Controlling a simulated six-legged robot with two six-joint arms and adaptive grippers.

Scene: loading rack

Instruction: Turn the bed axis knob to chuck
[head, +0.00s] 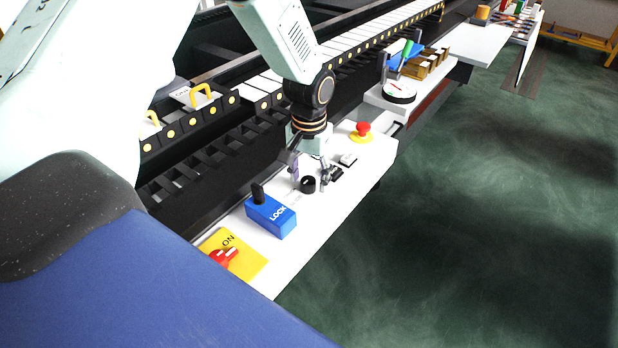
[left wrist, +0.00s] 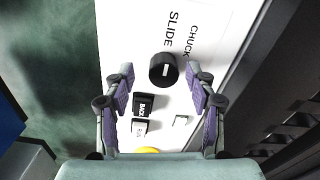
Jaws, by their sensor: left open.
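The black round bed axis knob (head: 308,185) sits on the white control panel (head: 330,222). In the left wrist view the knob (left wrist: 164,70) shows a short white line running up and down the picture. The words SLIDE and CHUCK are printed above it there, with CHUCK to the right of SLIDE. My left gripper (head: 311,175) is open over the panel at the knob. In the left wrist view its fingers (left wrist: 161,82) stand on either side below the knob, with gaps and nothing between the tips. My right gripper is not in view.
A blue LOCK box (head: 270,215) with a black lever and a red switch on a yellow ON plate (head: 236,254) stand nearer. A red stop button (head: 363,128) is beyond. A black BACK button (left wrist: 143,104) is by the left finger. Dark racking runs alongside.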

